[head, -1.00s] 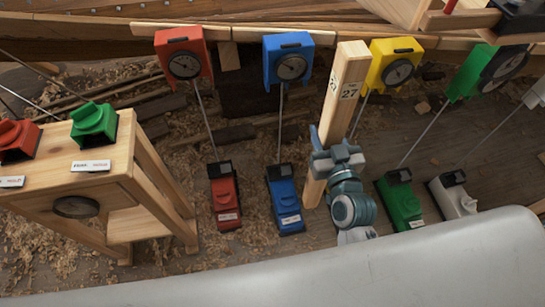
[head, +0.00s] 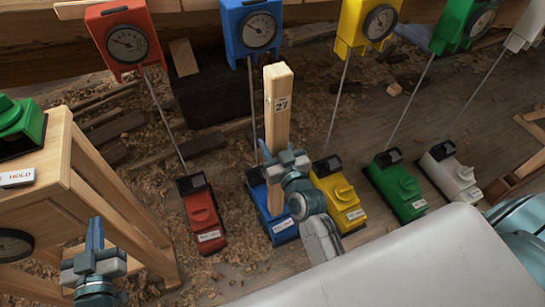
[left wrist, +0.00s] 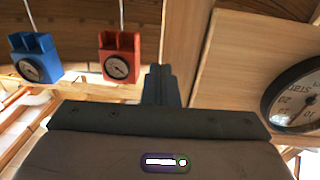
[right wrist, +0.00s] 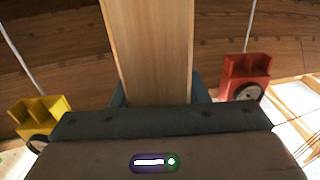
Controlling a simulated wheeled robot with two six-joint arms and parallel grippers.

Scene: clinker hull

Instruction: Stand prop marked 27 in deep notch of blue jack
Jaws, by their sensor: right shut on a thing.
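The prop marked 27 (head: 282,85) is a pale wooden post, roughly upright in the head view. My right gripper (head: 285,165) is shut on it; the prop also fills the middle of the right wrist view (right wrist: 150,50). The blue jack has a base on the floor (head: 284,228) and a blue dial head (head: 248,42) joined by a thin rod. The prop's lower part is in front of the blue base; whether it touches or sits in a notch cannot be told. My left gripper (head: 95,240) is shut and empty at lower left.
The red base (head: 203,215) is left of the blue one; the yellow (head: 338,190), green (head: 397,183) and white (head: 450,178) bases are to the right. Thin rods rise to their heads. A wooden stand (head: 110,200) is at left.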

